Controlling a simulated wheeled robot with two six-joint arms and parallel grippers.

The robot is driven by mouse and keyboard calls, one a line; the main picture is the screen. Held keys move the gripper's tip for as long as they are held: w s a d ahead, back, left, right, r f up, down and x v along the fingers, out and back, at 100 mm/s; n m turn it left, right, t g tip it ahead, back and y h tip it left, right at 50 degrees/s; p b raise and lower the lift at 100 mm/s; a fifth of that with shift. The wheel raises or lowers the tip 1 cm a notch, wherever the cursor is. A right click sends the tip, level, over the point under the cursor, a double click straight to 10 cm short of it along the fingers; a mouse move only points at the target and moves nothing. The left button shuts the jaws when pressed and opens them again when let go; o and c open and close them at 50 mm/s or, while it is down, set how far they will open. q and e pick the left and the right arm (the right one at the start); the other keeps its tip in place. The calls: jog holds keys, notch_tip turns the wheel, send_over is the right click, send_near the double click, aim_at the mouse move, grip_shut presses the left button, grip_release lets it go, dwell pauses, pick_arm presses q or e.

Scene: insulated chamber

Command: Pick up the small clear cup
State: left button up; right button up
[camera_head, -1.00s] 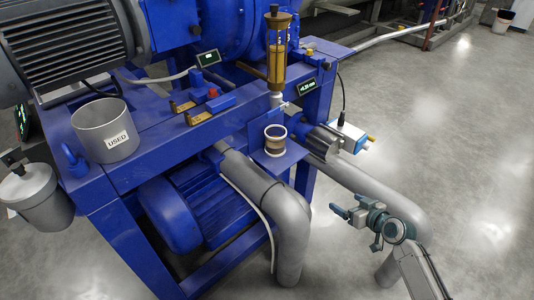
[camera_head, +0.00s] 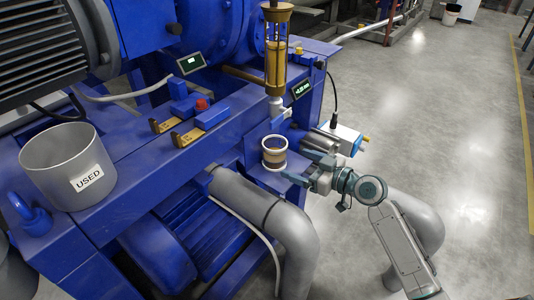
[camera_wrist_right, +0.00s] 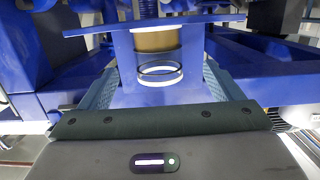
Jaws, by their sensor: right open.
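The small clear cup (camera_head: 274,153) stands upright on a small blue shelf (camera_head: 272,178) below the amber-filled glass cylinder. It has a pale rim, a dark upper inside and a tan band low down. My right gripper (camera_head: 303,168) is open, just right of the cup, with its fingers pointing toward it. In the right wrist view the cup (camera_wrist_right: 158,55) appears inverted, straight ahead between the two spread fingers (camera_wrist_right: 158,88). The fingers do not visibly grip it. My left gripper is out of view.
The glass cylinder (camera_head: 277,50) and its metal outlet stand just above the cup. A grey bucket marked USED (camera_head: 65,165) sits at the left. A white box (camera_head: 345,138) is behind my gripper, and a thick grey pipe (camera_head: 270,215) runs below the shelf. Open floor lies right.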

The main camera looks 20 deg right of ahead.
aim_at(284, 158)
jog(key=x, duration=0.3)
jog(key=shift+w+a, duration=0.15)
jog(key=shift+w, duration=0.05)
jog(key=shift+f+p+x, duration=0.15)
jog(key=shift+p+x, duration=0.05)
jog(key=shift+x, duration=1.25)
jog(key=shift+f+p+x, duration=0.15)
jog(key=shift+p+x, duration=0.05)
jog(key=shift+x, duration=1.3)
jog(key=c, duration=1.2)
